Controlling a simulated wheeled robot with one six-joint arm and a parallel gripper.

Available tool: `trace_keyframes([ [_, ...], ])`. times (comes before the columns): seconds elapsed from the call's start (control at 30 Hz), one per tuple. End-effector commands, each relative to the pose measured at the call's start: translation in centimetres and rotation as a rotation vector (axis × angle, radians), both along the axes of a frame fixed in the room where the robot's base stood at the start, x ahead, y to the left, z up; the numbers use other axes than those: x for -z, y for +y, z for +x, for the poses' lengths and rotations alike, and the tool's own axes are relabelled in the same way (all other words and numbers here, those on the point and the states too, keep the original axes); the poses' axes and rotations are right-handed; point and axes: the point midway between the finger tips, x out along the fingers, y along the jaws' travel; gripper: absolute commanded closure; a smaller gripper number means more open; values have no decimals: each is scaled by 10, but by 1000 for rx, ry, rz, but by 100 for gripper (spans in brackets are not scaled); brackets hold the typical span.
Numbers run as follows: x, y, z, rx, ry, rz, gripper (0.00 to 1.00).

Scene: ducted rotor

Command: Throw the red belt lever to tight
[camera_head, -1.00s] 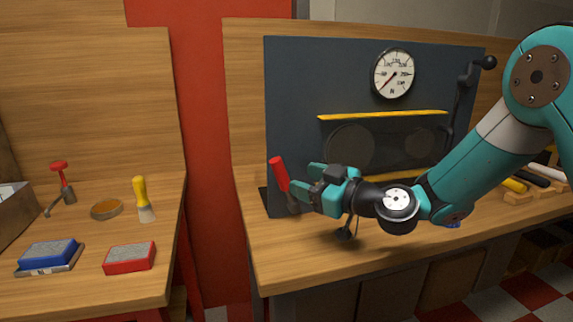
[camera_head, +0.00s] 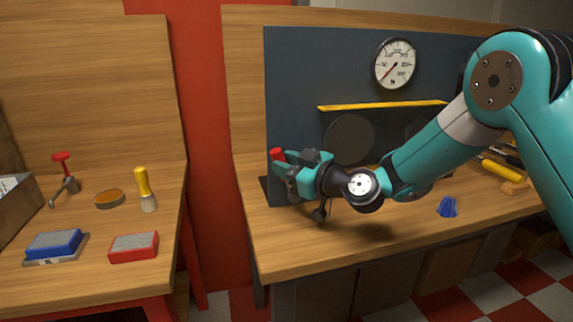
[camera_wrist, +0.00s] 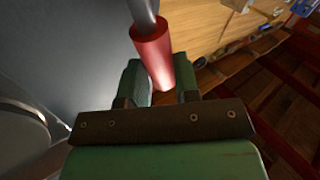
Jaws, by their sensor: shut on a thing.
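The red belt lever (camera_head: 277,154) stands at the lower left of the dark panel (camera_head: 300,100). Only the top of its red grip shows above my gripper (camera_head: 287,172) in the head view. In the wrist view the red grip (camera_wrist: 152,52) lies between my two green fingers, with its grey metal shaft (camera_wrist: 143,12) running out toward the top. My gripper is shut on the red grip. The gauge (camera_head: 395,64) on the panel has a red needle pointing to the lower left. The lower part of the lever is hidden by my gripper.
A yellow bar (camera_head: 380,105) juts from the panel above two dark round wheels. A blue piece (camera_head: 447,206) lies on the bench at right. A second bench at left holds brushes and blocks. Bare bench top (camera_head: 300,245) lies in front of the panel.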

Motion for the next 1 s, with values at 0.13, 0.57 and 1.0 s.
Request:
trace_keyframes([
  [0.13, 3, -2, 1, 1, 3, 12, 100],
  [0.57, 7, -25, 8, 2, 66, 249, 100],
  [1.0, 1, -44, 13, -1, 129, 457, 100],
])
